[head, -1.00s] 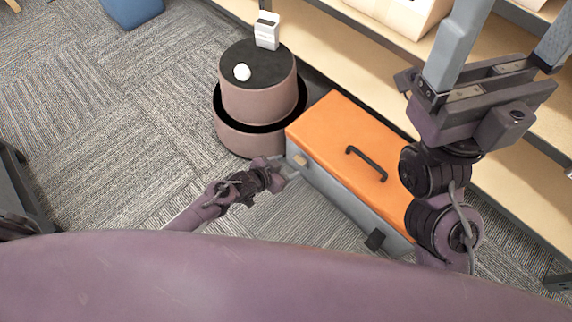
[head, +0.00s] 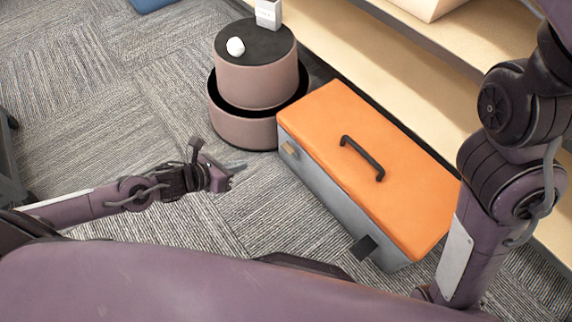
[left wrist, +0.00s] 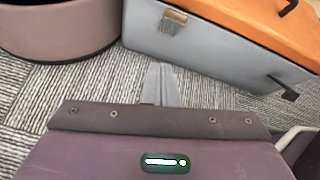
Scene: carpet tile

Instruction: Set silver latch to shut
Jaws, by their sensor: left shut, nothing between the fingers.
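The toolbox has an orange lid (head: 400,190) with a black handle and a grey body (head: 325,200). The silver latch (head: 290,149), tan-tinted in this light, is near the left end of its front face. In the left wrist view the silver latch (left wrist: 173,20) lies close to the face by the lid seam; I cannot tell its exact angle. A black latch (head: 363,247) juts out farther right. My left gripper (head: 240,168) is shut and empty, left of the box and apart from it; its fingertips (left wrist: 160,75) point toward the box. My right gripper is out of view.
A round pinkish-brown stool (head: 255,75) with a dark top stands behind the box's left end, bearing a white ball (head: 235,46) and a small white box (head: 268,14). Wooden shelves (head: 400,70) run behind. My right arm is at the right. Carpet left of the box is clear.

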